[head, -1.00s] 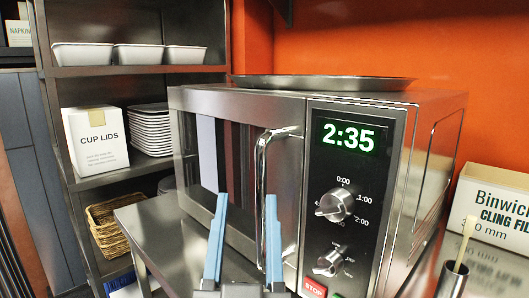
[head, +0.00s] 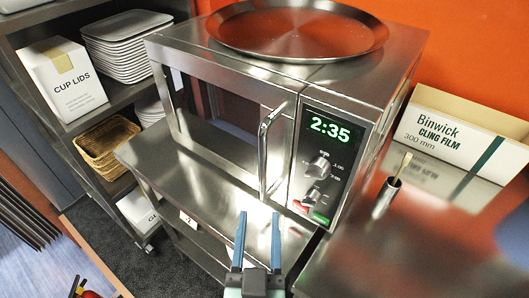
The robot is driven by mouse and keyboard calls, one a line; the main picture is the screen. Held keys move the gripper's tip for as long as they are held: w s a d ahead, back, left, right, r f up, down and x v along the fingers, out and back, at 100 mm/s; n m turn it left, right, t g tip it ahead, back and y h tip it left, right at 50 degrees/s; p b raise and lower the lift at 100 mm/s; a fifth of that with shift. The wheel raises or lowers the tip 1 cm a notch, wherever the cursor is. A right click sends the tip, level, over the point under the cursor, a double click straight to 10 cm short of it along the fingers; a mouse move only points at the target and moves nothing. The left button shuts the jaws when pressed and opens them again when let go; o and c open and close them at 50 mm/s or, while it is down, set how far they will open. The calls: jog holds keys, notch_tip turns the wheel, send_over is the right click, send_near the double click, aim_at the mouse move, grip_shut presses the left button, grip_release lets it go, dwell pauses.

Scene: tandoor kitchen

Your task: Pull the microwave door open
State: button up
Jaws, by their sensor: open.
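The steel microwave (head: 230,95) stands on a steel shelf, with its control panel at the right showing 2:35 in green. Its door (head: 225,115) has a dark window and looks shut. The vertical bar handle (head: 264,150) is at the door's right edge, just left of the panel. My gripper (head: 257,222), with two blue fingers, is below and in front of the handle. The fingers are apart with nothing between them, and they do not appear to touch the handle.
A round steel tray (head: 300,28) lies on top of the microwave. At right, a cling film box (head: 450,140) and a metal cup (head: 386,197) stand on a steel counter. At left, a shelf rack holds a cup lids box (head: 65,85), white plates (head: 128,45) and a basket (head: 105,145).

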aim_at(263, 172)
jog(key=w+p, duration=0.1)
jog(key=w, duration=0.2)
jog(key=w+p, duration=0.1)
jog(key=w, duration=0.3)
jog(key=w+p, duration=0.1)
jog(key=w, duration=0.3)
jog(key=shift+w+d+r, duration=0.1)
jog(key=shift+w+d, duration=0.05)
jog(key=shift+d, duration=0.1)
jog(key=shift+w, duration=0.8)
grip_shut()
dwell(0.4)
